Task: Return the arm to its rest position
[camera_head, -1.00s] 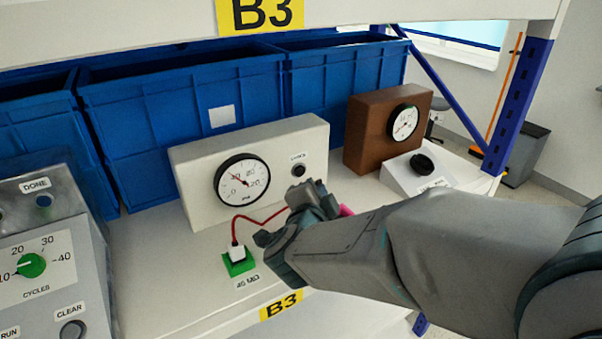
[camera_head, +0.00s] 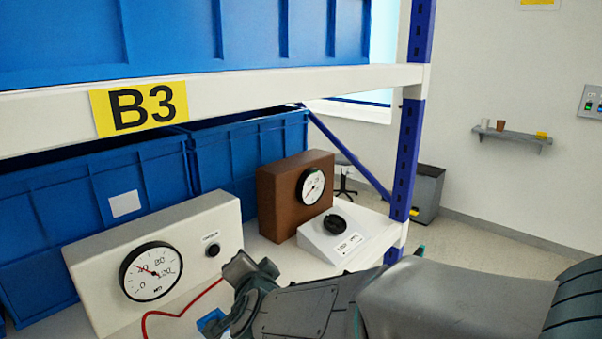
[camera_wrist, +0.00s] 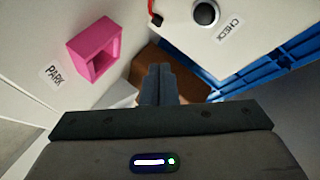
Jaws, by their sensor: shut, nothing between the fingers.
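My gripper (camera_head: 240,270) is in front of the white gauge box (camera_head: 228,212), low and to the right of its black knob. In the wrist view its two fingers (camera_wrist: 158,82) are together with nothing between them. My arm reaches in from the right side of the head view and hides part of the shelf. The black knob, labelled CHECK, also shows in the wrist view (camera_wrist: 205,13), apart from the fingers. A pink square frame (camera_wrist: 78,50) beside a PARK label (camera_wrist: 52,76) is left of the fingers there, not touching them.
A round gauge (camera_head: 150,272) is on the white box, with a red cable (camera_head: 170,315) before it. A brown gauge box (camera_head: 275,205) and a white knob unit (camera_head: 322,240) stand behind my arm. A blue rack post (camera_head: 410,150) is close to the right. Blue bins (camera_head: 95,195) line the back.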

